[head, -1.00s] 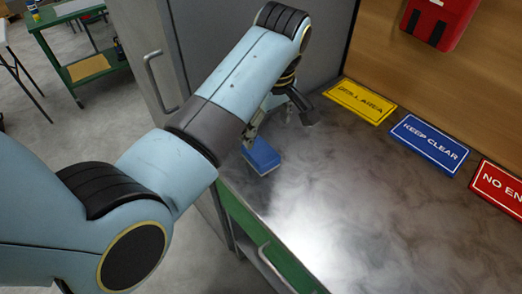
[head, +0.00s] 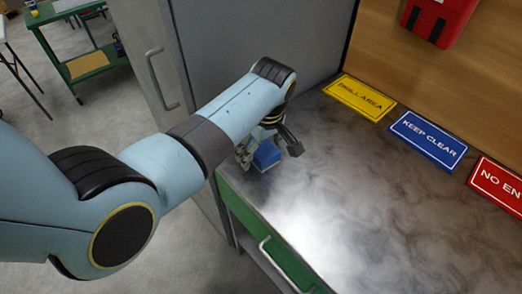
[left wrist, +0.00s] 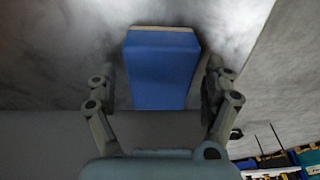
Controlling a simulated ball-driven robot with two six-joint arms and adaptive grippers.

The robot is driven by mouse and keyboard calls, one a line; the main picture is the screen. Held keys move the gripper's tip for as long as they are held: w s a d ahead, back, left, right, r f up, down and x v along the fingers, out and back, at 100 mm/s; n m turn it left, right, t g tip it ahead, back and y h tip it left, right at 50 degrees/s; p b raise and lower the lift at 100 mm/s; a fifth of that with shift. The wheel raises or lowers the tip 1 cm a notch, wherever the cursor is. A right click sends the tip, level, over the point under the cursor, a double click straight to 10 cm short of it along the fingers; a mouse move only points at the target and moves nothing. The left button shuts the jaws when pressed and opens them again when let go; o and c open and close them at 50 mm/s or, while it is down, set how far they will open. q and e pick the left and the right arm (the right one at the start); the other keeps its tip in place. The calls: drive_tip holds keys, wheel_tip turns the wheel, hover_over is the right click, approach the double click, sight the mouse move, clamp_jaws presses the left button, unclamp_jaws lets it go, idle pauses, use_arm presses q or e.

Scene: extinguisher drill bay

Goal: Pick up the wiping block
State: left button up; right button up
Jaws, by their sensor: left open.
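The wiping block (head: 266,154) is a blue block with a pale layer along one side. It rests on the grey worktop near its left edge. In the left wrist view the block (left wrist: 162,72) is between the two fingers. My left gripper (head: 268,149) is open, with its fingers on either side of the block. In the left wrist view the gripper (left wrist: 163,92) shows a gap on both sides of the block. The head view partly hides the block behind a finger. My right gripper is not in view.
Yellow (head: 359,97), blue (head: 428,139) and red (head: 498,187) signs lie along the worktop's back. A red case (head: 438,18) hangs on the wooden wall. A grey cabinet (head: 255,40) stands beyond the block. The worktop's (head: 345,210) middle is clear.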

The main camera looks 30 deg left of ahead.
sight(261, 147)
use_arm(q)
drive_tip(key=shift+f, duration=0.25)
idle(0.4)
drive_tip(key=shift+c, duration=0.4)
drive_tip(key=c, duration=1.2)
drive_tip(key=shift+c, duration=0.2)
drive_tip(key=shift+r, duration=0.1)
wheel_tip(261, 147, up, 10)
drive_tip(key=shift+r, duration=0.2)
